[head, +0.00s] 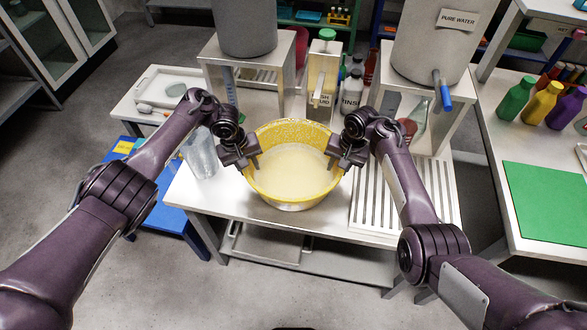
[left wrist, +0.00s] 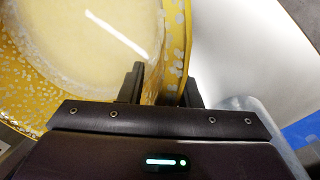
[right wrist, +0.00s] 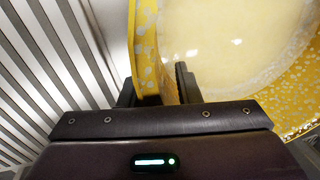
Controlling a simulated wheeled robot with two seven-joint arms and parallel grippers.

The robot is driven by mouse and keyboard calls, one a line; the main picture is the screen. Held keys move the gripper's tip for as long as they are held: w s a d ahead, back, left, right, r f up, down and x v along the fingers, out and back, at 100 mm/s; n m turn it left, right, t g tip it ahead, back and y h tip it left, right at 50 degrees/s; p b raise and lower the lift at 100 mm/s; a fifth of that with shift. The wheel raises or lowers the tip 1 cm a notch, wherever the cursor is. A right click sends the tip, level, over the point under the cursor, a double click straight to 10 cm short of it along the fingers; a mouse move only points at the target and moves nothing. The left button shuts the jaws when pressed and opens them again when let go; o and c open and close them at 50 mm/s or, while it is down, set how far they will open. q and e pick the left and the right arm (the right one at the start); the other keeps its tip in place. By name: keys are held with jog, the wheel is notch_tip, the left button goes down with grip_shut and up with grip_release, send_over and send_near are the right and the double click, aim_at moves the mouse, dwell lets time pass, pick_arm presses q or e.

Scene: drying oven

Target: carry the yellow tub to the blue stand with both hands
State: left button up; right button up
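The yellow speckled tub (head: 262,188) is upright at the front of the metal table, with pale cream contents inside. My left gripper (head: 252,161) is at its left rim and my right gripper (head: 336,161) at its right rim. In each wrist view, the fingers straddle the tub wall, one inside and one outside: left (left wrist: 163,88), right (right wrist: 155,90). Whether they press on the wall cannot be told. The blue stand (head: 183,218) is low at the left, partly hidden by my left arm, with a yellow label (head: 125,147) on it.
A clear container (head: 201,155) stands close left of the tub. A slatted rack (head: 378,200) lies on the right. A metal tank on a stand (head: 205,60) and green-capped bottles (head: 352,90) stand behind. A side table with a green mat (head: 545,200) is at the right.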

pick_arm(q)
jog(key=shift+f, duration=0.5)
pick_arm(e)
jog(key=shift+f, duration=0.5)
pick_arm(q)
grip_shut()
pick_arm(e)
grip_shut()
dwell(0.4)
pick_arm(q)
jog(key=shift+w+r, duration=0.15)
jog(key=shift+r, duration=0.15)
pick_arm(e)
jog(key=shift+w+r, duration=0.15)
jog(key=shift+r, duration=0.15)
